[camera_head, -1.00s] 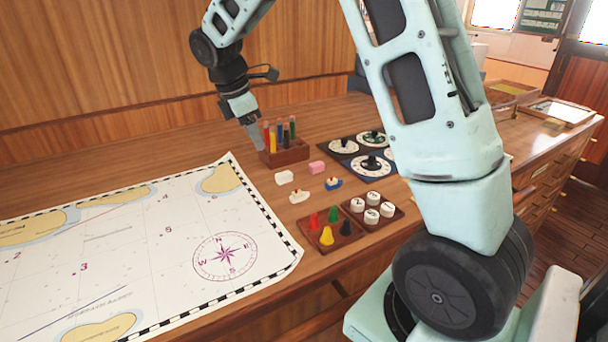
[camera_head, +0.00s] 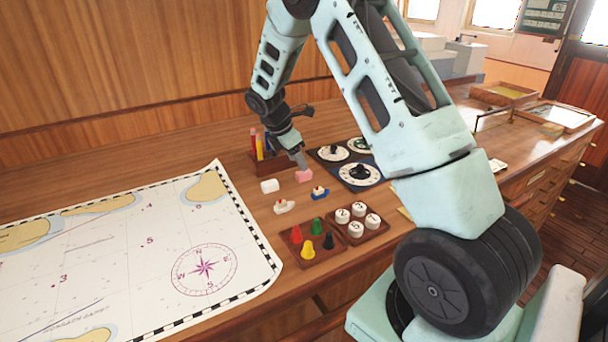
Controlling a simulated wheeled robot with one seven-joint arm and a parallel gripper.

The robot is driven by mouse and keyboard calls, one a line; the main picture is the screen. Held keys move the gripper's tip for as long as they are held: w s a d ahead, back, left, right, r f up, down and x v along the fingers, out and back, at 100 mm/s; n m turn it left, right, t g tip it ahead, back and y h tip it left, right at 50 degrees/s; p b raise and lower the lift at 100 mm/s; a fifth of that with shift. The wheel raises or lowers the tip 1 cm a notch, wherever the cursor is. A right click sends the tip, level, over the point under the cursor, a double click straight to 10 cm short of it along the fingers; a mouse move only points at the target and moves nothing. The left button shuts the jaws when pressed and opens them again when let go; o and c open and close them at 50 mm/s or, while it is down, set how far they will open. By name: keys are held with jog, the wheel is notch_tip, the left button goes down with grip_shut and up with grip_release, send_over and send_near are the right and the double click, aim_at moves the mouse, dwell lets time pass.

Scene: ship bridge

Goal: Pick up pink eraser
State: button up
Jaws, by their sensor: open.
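The pink eraser (camera_head: 304,176) is a small block lying on the wooden desk, to the right of a white block. My gripper (camera_head: 300,160) points down at the eraser's back edge, very close above or beside it. Its fingers are open, and I cannot tell whether they touch the eraser or stand around it. The gripper covers a little of the eraser's far side.
A white block (camera_head: 269,186) and two toy boats, one white (camera_head: 284,207) and one blue (camera_head: 320,194), lie nearby. A pen holder (camera_head: 263,164) stands behind left, dials (camera_head: 359,174) right. Trays of pawns (camera_head: 296,259) and white discs (camera_head: 365,234) sit in front. A chart (camera_head: 130,260) covers the left.

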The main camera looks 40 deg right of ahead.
jog(key=p+x, duration=0.1)
jog(key=x, duration=0.4)
jog(key=shift+f+p, duration=0.1)
jog(key=shift+p, duration=0.25)
jog(key=c, duration=1.1)
jog(key=shift+o, duration=0.2)
notch_tip(320, 180, up, 10)
jog(key=b, duration=0.2)
